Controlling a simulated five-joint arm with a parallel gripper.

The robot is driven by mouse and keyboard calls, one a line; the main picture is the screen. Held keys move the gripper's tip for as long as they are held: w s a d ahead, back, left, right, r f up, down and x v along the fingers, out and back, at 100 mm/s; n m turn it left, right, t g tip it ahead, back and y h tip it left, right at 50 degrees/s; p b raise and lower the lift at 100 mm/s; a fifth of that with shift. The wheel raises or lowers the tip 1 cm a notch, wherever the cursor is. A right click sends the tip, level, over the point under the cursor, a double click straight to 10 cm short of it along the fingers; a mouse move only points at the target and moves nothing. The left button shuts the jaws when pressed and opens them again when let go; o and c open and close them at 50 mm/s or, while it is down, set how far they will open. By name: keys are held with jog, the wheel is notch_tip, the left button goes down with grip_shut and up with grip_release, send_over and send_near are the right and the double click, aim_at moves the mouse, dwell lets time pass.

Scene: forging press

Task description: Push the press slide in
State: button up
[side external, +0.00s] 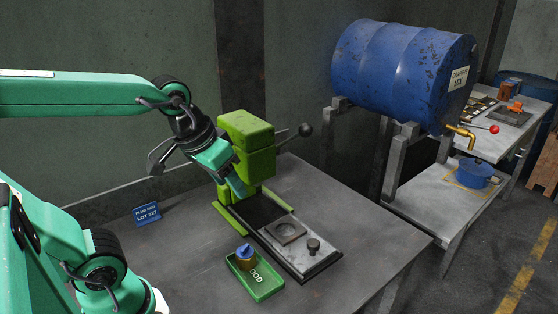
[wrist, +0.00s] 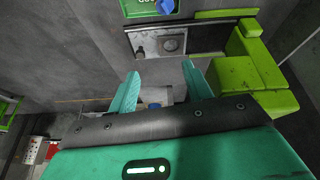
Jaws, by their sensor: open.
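The press slide (side external: 309,258) is a flat grey steel plate on a dark bed, and it sticks out in front of the green press (side external: 247,135). A square die with a round recess (side external: 286,233) and a dark knob (side external: 313,246) sit on it. The slide also shows in the wrist view (wrist: 190,44), with the knob (wrist: 140,51) at its left end and the press (wrist: 250,80) to the right. My gripper (wrist: 162,80) is open and empty, with its two teal fingers apart. In the side view my gripper (side external: 236,187) overlaps the press's left side; contact cannot be told.
A green tray (side external: 267,286) with a blue-topped brass plug (side external: 245,257) lies left of the slide. A blue lot sign (side external: 146,214) stands behind on the table. A ball-ended lever (side external: 304,130) sticks out of the press. A blue drum (side external: 395,72) lies on a stand to the right.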

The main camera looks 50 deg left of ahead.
jog(key=w+d+f+n+g, duration=0.2)
jog(key=w+d+f+n, duration=0.15)
jog(key=w, duration=0.55)
jog(key=n+g, duration=0.3)
jog(key=n, duration=0.1)
send_near(314, 242)
jog(key=shift+s+f, duration=0.2)
jog(key=shift+s, duration=0.1)
jog(key=shift+w+d+f, duration=0.1)
jog(key=shift+w+f, duration=0.05)
jog(key=shift+f, duration=0.1)
jog(key=shift+f, duration=0.15)
jog(key=shift+f, duration=3.75)
